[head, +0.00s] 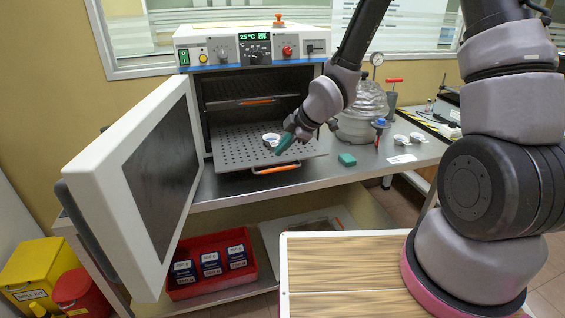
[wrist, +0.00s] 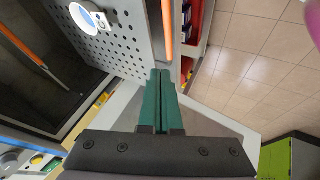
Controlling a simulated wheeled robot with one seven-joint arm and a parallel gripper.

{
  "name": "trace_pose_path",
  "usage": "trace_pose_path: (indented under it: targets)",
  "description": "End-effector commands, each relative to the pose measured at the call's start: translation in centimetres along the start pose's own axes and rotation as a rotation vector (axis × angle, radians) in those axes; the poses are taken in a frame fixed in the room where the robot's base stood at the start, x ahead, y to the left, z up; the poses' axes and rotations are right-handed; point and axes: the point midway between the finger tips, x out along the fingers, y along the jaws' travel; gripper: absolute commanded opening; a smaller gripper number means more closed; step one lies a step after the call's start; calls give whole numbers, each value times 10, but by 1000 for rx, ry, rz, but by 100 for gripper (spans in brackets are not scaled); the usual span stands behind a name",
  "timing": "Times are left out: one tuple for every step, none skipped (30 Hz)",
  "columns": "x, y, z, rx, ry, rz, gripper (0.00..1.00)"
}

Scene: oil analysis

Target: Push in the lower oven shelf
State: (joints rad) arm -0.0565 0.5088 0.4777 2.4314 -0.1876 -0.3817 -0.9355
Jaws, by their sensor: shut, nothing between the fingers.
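The lower oven shelf (head: 238,146) is a perforated grey tray, pulled out of the open oven (head: 205,100), with an orange handle (head: 276,169) on its front edge. A small round white dish (head: 271,140) sits on the shelf; it also shows in the wrist view (wrist: 90,17). My gripper (head: 281,148), with green fingers, is shut and empty over the right front part of the shelf. In the wrist view the closed fingertips (wrist: 161,72) are close to the shelf's front edge and the orange handle (wrist: 167,30). I cannot tell whether they touch.
The oven door (head: 150,180) stands open at the left. An upper shelf with an orange handle (head: 257,101) is inside the oven. A red bin (head: 212,266) sits below.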

Motion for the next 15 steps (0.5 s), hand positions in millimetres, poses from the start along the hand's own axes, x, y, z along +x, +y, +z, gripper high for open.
trace_pose_path:
  targets:
    - [5,0,-1,-1,2,-1,0]
    - [8,0,-1,-1,2,-2,0]
    - [13,-1,-1,-1,2,-4,0]
    - [18,-1,-1,-1,1,-4,0]
    - [23,-2,0,0,0,-4,0]
    - [30,-1,-1,0,1,-4,0]
    - [36,-1,-1,0,1,-4,0]
    - [42,-2,0,1,0,-5,0]
    - [50,-2,0,1,-1,-4,0]
    - [55,-1,0,2,-1,-3,0]
    - [60,-1,0,1,0,-3,0]
    - [67,-1,0,1,0,-3,0]
    - [72,-1,0,2,-1,-3,0]
    - [76,-2,0,3,-2,-3,0]
    - [81,0,0,2,-1,-2,0]
